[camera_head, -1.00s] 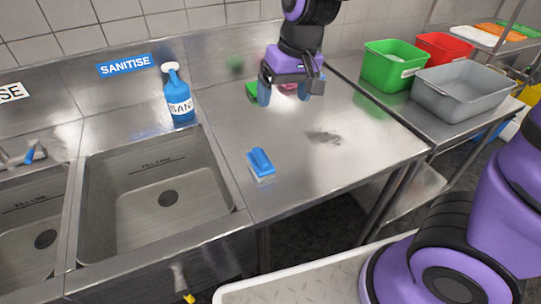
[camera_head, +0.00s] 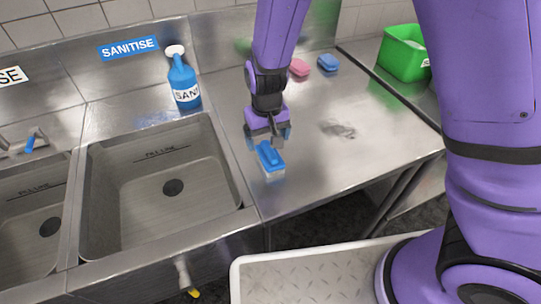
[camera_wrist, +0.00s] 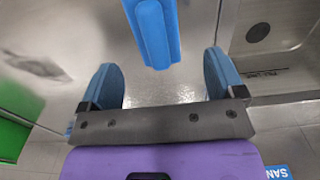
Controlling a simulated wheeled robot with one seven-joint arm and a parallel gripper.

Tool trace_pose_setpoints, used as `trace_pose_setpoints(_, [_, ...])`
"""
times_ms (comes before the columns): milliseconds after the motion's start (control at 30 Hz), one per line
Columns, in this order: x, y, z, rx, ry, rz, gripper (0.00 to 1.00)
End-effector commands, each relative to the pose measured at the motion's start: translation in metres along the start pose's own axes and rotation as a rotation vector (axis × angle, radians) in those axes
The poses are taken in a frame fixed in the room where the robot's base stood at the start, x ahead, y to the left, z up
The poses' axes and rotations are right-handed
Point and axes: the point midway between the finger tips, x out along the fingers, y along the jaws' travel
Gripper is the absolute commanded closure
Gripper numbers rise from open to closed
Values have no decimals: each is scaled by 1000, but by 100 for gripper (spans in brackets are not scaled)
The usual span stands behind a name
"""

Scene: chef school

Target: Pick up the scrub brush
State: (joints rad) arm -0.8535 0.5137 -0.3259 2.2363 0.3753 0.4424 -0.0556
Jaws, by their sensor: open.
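The scrub brush (camera_head: 270,158), with a blue handle and a pale base, lies on the steel counter just right of the sink. In the wrist view its blue handle (camera_wrist: 153,32) shows at the top, between the lines of the two fingers but beyond their tips. My gripper (camera_head: 268,135) is just behind and above the brush, pointing down. In the wrist view my gripper (camera_wrist: 166,80) has its blue fingers wide apart with nothing between them. The brush's bristles are mostly hidden from the wrist view.
The steel sink basin (camera_head: 112,190) is left of the brush. A blue sanitiser bottle (camera_head: 183,84) stands behind the sink. A pink sponge (camera_head: 299,68) and a blue sponge (camera_head: 328,63) lie at the back, near a green tub (camera_head: 401,55).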

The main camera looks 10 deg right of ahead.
Motion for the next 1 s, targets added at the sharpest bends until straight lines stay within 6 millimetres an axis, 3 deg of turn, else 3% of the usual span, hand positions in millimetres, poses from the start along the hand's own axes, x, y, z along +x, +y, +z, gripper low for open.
trace_pose_setpoints(267, [22,1,1,1,0,0,12])
trace_pose_setpoints(600, [64,5,4,2,-1,0,12])
trace_pose_setpoints(933, [71,4,4,0,1,-1,12])
trace_pose_setpoints(967, [71,4,4,0,1,-1,14])
trace_pose_setpoints(1000, [70,4,4,0,1,-1,23])
